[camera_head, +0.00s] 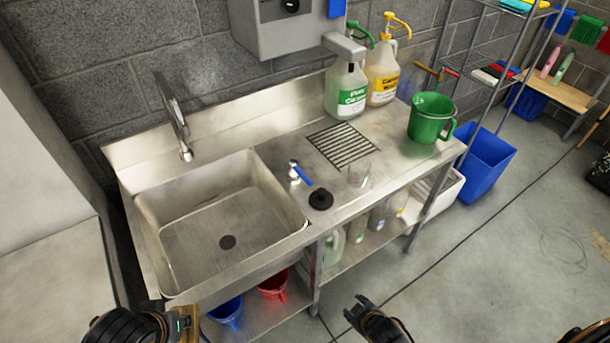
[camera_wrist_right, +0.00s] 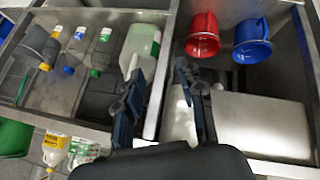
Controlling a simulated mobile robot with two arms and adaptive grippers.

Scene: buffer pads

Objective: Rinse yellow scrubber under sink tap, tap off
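The steel sink (camera_head: 205,225) is empty, with a drain in its floor. The curved tap (camera_head: 175,115) stands behind it, and no water shows running. A small fitting with a blue lever (camera_head: 303,175) sits on the counter right of the basin. My left gripper (camera_head: 188,322) is partly cut off at the bottom left.
The counter holds a black round plug (camera_head: 321,199), a clear glass (camera_head: 360,175), a green jug (camera_head: 431,118) and pump bottles (camera_head: 346,92). Red (camera_head: 273,284) and blue (camera_head: 228,312) buckets sit on the shelf below. A blue bin (camera_head: 485,160) stands right; floor in front is clear.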

